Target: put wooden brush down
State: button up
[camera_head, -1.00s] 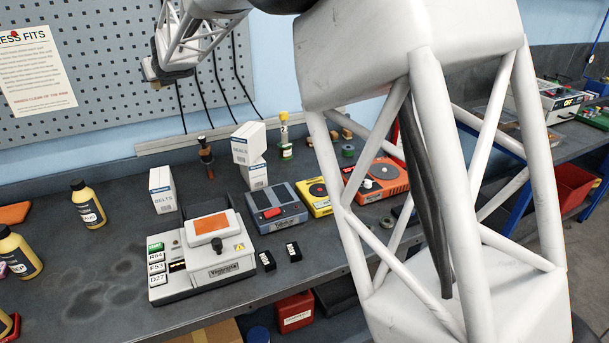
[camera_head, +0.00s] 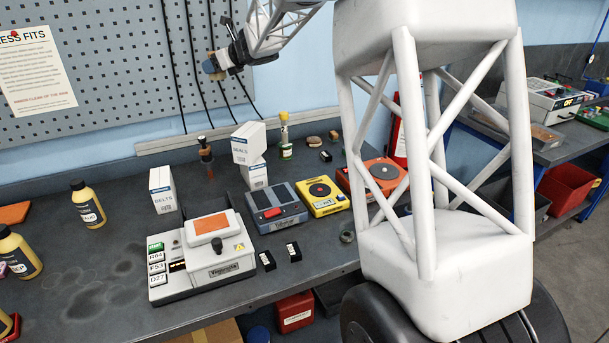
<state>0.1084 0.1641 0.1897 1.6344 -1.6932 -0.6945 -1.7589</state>
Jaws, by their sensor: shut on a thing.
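My gripper (camera_head: 224,62) is high at the top of the view, in front of the pegboard and well above the bench. It is shut on a small tan and blue-grey piece, which I take to be the wooden brush (camera_head: 211,67). The piece sticks out at the gripper's lower left end and touches nothing below. It is small in the picture, and part of it is hidden by the fingers. The dark bench top (camera_head: 110,265) lies below it.
On the bench stand a white device with an orange top (camera_head: 212,225), grey (camera_head: 275,212), yellow (camera_head: 322,198) and orange (camera_head: 378,178) units, white boxes (camera_head: 162,190) and yellow bottles (camera_head: 87,206).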

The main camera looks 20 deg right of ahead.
jog(key=s+d+n+g+y, duration=0.25)
jog(key=s+d, duration=0.25)
jog(key=d, duration=0.7)
jog(key=s+d+n+g+y, duration=0.25)
jog(key=s+d, duration=0.35)
jog(key=d, duration=0.6)
notch_tip(320, 180, down, 26)
jog(key=shift+w+r+h, duration=0.2)
jog(key=shift+r+h, duration=0.05)
jog(key=shift+h, duration=0.15)
jog(key=shift+d+f, duration=0.1)
jog(key=shift+f, duration=0.05)
jog(key=shift+f, duration=2.95)
jog(key=shift+f, duration=1.9)
jog(key=shift+f, duration=0.1)
